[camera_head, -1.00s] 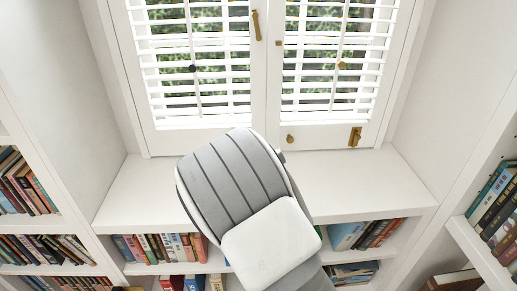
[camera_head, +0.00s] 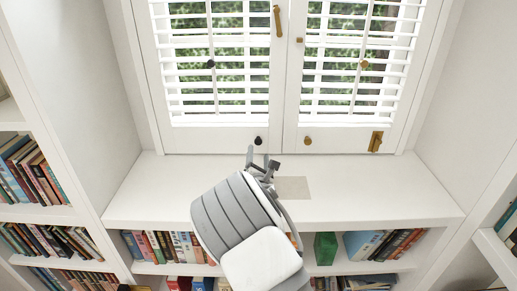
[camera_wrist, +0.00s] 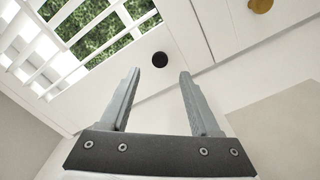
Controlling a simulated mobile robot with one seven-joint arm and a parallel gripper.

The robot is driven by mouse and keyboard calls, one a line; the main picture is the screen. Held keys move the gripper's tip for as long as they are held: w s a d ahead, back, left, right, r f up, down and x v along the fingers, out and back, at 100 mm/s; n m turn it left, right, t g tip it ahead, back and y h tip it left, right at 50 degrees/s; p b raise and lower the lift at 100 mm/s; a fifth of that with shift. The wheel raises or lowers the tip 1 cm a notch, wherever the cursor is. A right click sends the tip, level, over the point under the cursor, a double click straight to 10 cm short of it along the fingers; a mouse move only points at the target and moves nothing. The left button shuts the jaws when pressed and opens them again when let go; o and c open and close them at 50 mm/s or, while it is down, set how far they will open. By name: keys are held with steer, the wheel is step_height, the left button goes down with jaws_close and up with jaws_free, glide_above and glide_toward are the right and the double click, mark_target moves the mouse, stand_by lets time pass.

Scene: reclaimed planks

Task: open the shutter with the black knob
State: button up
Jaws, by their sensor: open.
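The left shutter (camera_head: 178,142) is a white louvred panel, shut in its frame. A black knob (camera_head: 258,141) sits low on it near the middle seam; the wrist view shows this round black knob (camera_wrist: 160,59) too. Another small black knob (camera_head: 211,64) is on the slat rod of the same shutter. My gripper (camera_head: 262,158) is open and empty, just below and in front of the lower black knob. In the wrist view my open fingers (camera_wrist: 160,74) point toward the knob, which appears between and beyond their tips, with no contact visible.
The right shutter (camera_head: 350,142) is shut, with a brass knob (camera_head: 308,141) and a brass latch (camera_head: 375,142). A brass handle (camera_head: 278,22) is higher on the left shutter. A beige square (camera_head: 292,188) lies on the otherwise clear white ledge (camera_head: 390,190). Bookshelves stand below and to both sides.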

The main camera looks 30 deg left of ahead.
mark_target(258, 142)
steer(key=shift+b+x, duration=0.85)
steer(key=shift+x, duration=2.4)
jaws_close()
